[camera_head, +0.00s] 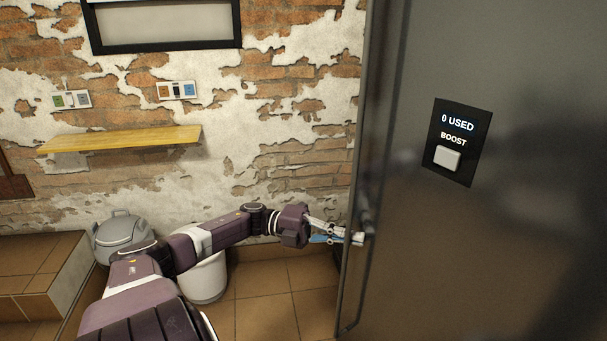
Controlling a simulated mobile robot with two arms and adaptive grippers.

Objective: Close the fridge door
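The fridge door (480,240) is a large dark grey panel filling the right side of the head view. It carries a black label reading "0 USED" and "BOOST" with a white button (447,158). My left gripper (350,237) reaches in from the left to the door's left edge (352,290), near a small dark fitting there. The fingertips are at or very close to that edge; whether they touch or grip it is unclear. How far the door stands open cannot be told. My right gripper is not in view.
A wooden shelf (120,139) is on the brick wall at left, below wall sockets (177,90). A grey lidded container (122,236) and a white bin (204,280) stand behind my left arm. Tiled floor (265,315) shows clear left of the door.

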